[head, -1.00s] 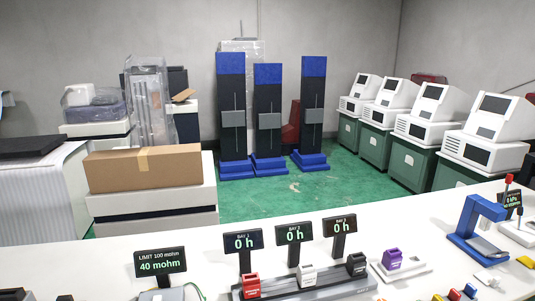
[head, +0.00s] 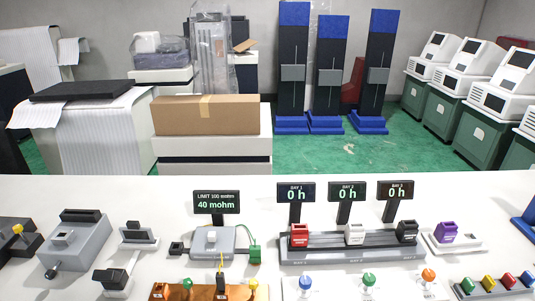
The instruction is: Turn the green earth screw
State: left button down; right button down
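A green knob (head: 187,285) stands on a copper-coloured bar (head: 160,292) at the bottom edge, left of centre. A second green knob (head: 369,279) stands on a small white base between a blue knob (head: 305,282) and an orange knob (head: 428,275). I cannot tell for sure which one is the earth screw; the one on the copper bar looks more like a screw head. Neither of my grippers shows in the head view.
A grey meter box (head: 211,243) with a green lead (head: 254,253) sits behind the bar, under a display (head: 216,202) reading 40 mohm. A rack (head: 350,249) holds red, white and black blocks. Grey devices (head: 75,245) fill the left. The white table is clear towards the back.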

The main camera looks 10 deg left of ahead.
aim_at(188, 283)
jog(key=k+u, duration=0.1)
jog(key=u, duration=0.85)
